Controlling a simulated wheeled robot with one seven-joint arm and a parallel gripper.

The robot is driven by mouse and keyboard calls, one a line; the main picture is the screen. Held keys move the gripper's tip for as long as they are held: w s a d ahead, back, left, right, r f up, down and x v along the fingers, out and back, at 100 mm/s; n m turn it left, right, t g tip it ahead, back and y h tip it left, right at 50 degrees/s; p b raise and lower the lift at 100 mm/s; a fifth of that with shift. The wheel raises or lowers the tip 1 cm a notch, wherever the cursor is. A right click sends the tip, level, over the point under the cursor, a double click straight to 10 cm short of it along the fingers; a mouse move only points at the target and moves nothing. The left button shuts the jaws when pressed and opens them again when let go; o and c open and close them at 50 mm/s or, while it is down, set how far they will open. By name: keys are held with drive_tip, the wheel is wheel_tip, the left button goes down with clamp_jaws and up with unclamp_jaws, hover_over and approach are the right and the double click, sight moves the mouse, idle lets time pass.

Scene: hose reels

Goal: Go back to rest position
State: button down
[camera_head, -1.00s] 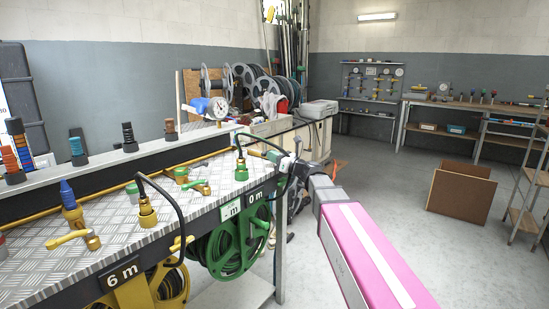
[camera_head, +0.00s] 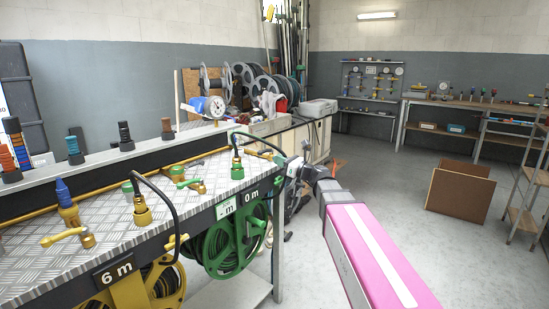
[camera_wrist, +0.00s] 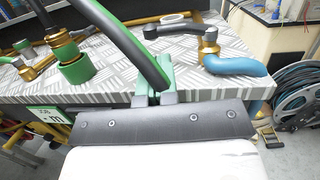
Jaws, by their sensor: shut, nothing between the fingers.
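My gripper (camera_head: 284,160) is at the end of my pink arm, beside the right end of the metal bench (camera_head: 110,226). A green-collared brass fitting (camera_wrist: 69,58) with a black hose stands to the left, and a blue-handled brass valve (camera_wrist: 228,62) to the right.
A green hose reel (camera_head: 228,246) and a yellow reel (camera_head: 160,284) hang under the bench, with a 6 m sign (camera_head: 115,271) on its front. A brown box (camera_head: 460,190) stands on the floor at right. The floor between is clear.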

drive_tip(key=s+a+v, duration=0.1)
drive_tip(key=v, duration=0.7)
drive_tip(key=s+d+f+n+g+h, duration=0.1)
drive_tip(key=s+f+n+g+h, duration=0.2)
drive_tip(key=f, duration=0.5)
drive_tip(key=s+d+f+n+g+h, duration=0.1)
drive_tip(key=s+f+n+h, duration=0.15)
drive_tip(key=f+n, duration=0.4)
drive_tip(key=s+d+f+n+g+h, duration=0.2)
drive_tip(key=f+n+h, duration=0.1)
drive_tip(key=f, duration=0.6)
drive_tip(key=s+d+f+n+g+h, duration=0.3)
drive_tip(key=s+d+f+n+h, duration=0.6)
drive_tip(key=d+f+n, duration=0.2)
drive_tip(key=shift+d+f, duration=0.25)
drive_tip(key=shift+d, duration=0.1)
